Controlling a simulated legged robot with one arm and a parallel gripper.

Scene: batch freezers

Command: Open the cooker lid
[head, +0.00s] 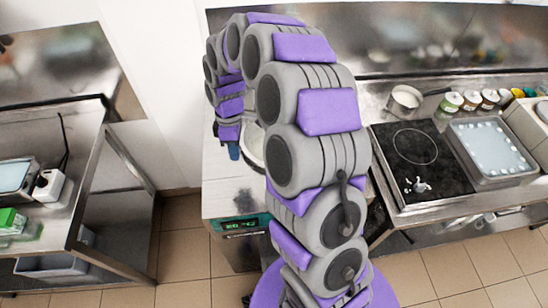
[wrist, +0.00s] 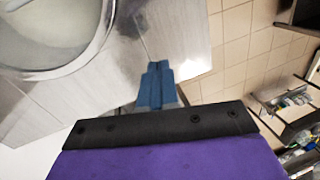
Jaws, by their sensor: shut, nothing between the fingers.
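A round, pale cooker top with a shiny rim (wrist: 98,38) fills the upper left of the wrist view, cut off by the frame edge. In the head view my arm hides most of the cooker; only a pale curved part (head: 252,147) shows beside the arm. I cannot tell from this whether the lid is raised. My gripper (wrist: 156,68) has blue fingers that are together and empty. It is to the right of the round rim in the wrist view, apart from it. In the head view my gripper (head: 233,151) hangs at the left of that pale part.
A green control panel (head: 240,225) is on the counter's front. A black cooktop (head: 418,160), a metal pot (head: 404,100) and several jars stand at the right. A steel table (head: 75,150) stands at the left, with tiled floor (head: 180,240) between.

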